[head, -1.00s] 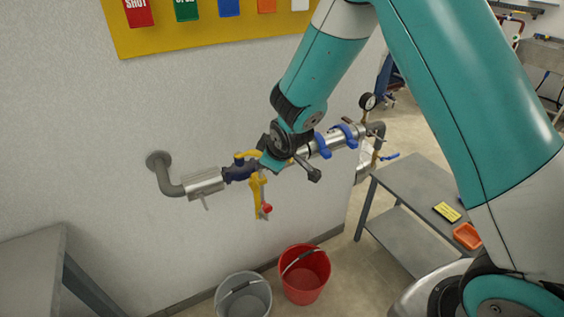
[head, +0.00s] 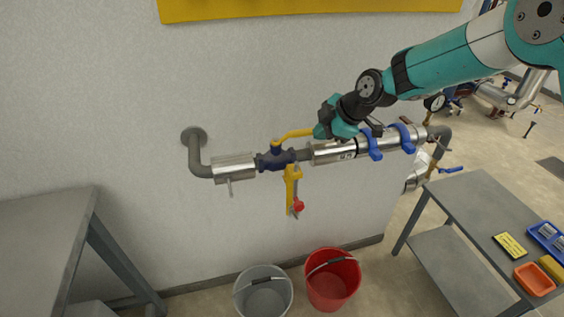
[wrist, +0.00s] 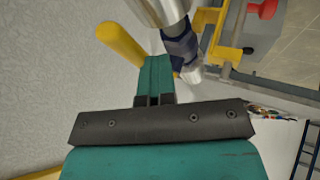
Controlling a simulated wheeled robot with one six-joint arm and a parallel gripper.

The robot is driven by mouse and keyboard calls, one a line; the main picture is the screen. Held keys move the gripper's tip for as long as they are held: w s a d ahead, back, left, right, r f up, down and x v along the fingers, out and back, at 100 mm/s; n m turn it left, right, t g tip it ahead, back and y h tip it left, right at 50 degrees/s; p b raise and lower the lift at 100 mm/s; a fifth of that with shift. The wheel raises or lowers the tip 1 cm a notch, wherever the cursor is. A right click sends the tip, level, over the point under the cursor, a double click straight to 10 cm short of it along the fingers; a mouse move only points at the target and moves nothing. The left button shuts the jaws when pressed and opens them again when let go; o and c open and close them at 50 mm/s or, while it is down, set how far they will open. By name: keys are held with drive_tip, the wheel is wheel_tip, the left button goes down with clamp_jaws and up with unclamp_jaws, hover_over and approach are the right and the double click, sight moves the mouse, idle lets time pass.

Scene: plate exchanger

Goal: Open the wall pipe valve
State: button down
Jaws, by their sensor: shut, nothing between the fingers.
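The wall pipe valve has a dark blue body (head: 275,160) in a steel pipe run along the wall. Its yellow handle (head: 296,133) reaches right and slightly up from the valve top, roughly along the pipe. My gripper (head: 323,130) is shut and empty at the handle's right end, just above the pipe; I cannot tell whether they touch. In the wrist view, the teal fingers (wrist: 155,80) are together beside the yellow handle (wrist: 122,44), partly covering it. The blue valve body (wrist: 181,46) lies right of the fingers.
A yellow bracket (head: 291,188) with a red knob (head: 298,206) hangs below the valve. Blue clamps (head: 373,145) sit on the pipe to the right. A grey bucket (head: 264,296) and red bucket (head: 331,280) stand below. Grey tables (head: 462,215) flank the wall section.

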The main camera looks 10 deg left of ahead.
drive_tip(key=shift+w+a+r+n, duration=0.15)
drive_tip(key=shift+w+n, duration=0.1)
drive_tip(key=shift+n, duration=0.05)
idle(0.5)
drive_tip(key=shift+s, duration=0.15)
drive_tip(key=s+d+r+b, duration=0.4)
drive_tip(key=s+d+r, duration=0.2)
drive_tip(key=d+r, duration=0.1)
drive_tip(key=shift+d+r, duration=0.15)
drive_tip(key=shift+r, duration=0.2)
drive_tip(key=shift+s, duration=0.1)
drive_tip(key=s+d+m+g, duration=0.1)
drive_tip(key=s+d+m, duration=0.2)
drive_tip(key=s, duration=0.7)
drive_tip(key=s+d+m+g+h, duration=0.1)
drive_tip(key=s+d+m, duration=0.2)
drive_tip(key=s+m, duration=0.4)
drive_tip(key=s+d+m+g+h, duration=0.1)
drive_tip(key=s+d+m, duration=0.2)
drive_tip(key=s, duration=1.1)
drive_tip(key=shift+r+m, duration=0.35)
drive_tip(key=shift+m, duration=0.85)
drive_tip(key=shift+s, duration=0.1)
